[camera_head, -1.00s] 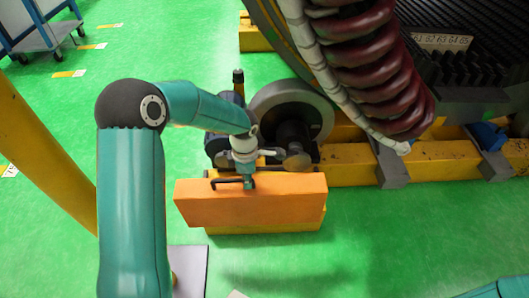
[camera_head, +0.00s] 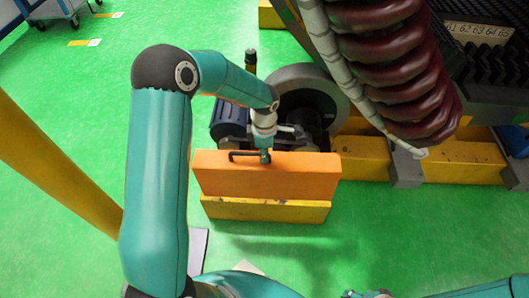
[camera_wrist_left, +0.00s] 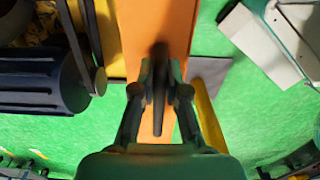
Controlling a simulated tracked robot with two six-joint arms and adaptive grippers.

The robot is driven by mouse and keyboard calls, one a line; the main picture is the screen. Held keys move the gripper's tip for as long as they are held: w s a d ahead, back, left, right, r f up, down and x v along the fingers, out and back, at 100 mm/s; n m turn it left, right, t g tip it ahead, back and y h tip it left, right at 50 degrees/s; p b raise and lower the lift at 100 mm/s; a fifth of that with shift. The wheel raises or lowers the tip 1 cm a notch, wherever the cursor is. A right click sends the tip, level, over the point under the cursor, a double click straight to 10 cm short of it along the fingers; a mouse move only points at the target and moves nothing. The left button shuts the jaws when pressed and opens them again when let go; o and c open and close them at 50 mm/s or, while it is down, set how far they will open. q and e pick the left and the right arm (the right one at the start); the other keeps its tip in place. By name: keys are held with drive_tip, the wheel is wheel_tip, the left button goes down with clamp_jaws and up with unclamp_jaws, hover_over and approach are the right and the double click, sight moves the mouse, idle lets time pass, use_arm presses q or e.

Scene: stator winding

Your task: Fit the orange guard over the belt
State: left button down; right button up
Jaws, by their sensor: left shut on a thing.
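The orange guard (camera_head: 270,180) is a long box-like cover with a black bar handle (camera_head: 236,155) on top. My left gripper (camera_head: 265,157) is shut on that handle. In the left wrist view, the gripper's fingers (camera_wrist_left: 160,92) close on the dark handle over the guard's orange face (camera_wrist_left: 160,20). The guard stands in front of the motor (camera_head: 229,115) and the large grey wheel (camera_head: 335,90). It hides their lower front, and I cannot make out the belt. Part of my right arm shows at the bottom right of the head view; its jaws are unclear.
A yellow block (camera_head: 265,210) lies just below the guard in the head view. A large stator with dark red coils (camera_head: 405,75) rests on yellow beams (camera_head: 455,165) at the right. A yellow post (camera_head: 55,160) stands at the left. Green floor is clear in front.

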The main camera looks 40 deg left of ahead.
use_arm(q)
drive_tip(key=f, duration=0.1)
drive_tip(key=w+f, duration=0.1)
drive_tip(key=a+f+b, duration=0.1)
drive_tip(key=f, duration=0.1)
drive_tip(key=shift+w+f, duration=0.1)
drive_tip(key=shift+w, duration=0.2)
drive_tip(key=w+a, duration=0.6)
drive_tip(key=w, duration=0.5)
drive_tip(key=shift+a, duration=0.35)
drive_tip(key=shift+f, duration=0.1)
drive_tip(key=shift+s+a, duration=0.25)
drive_tip(key=shift+a, duration=0.05)
idle(0.4)
drive_tip(key=shift+f+b, duration=0.55)
drive_tip(key=shift+f, duration=0.45)
idle(0.8)
drive_tip(key=c, duration=1.1)
unclamp_jaws()
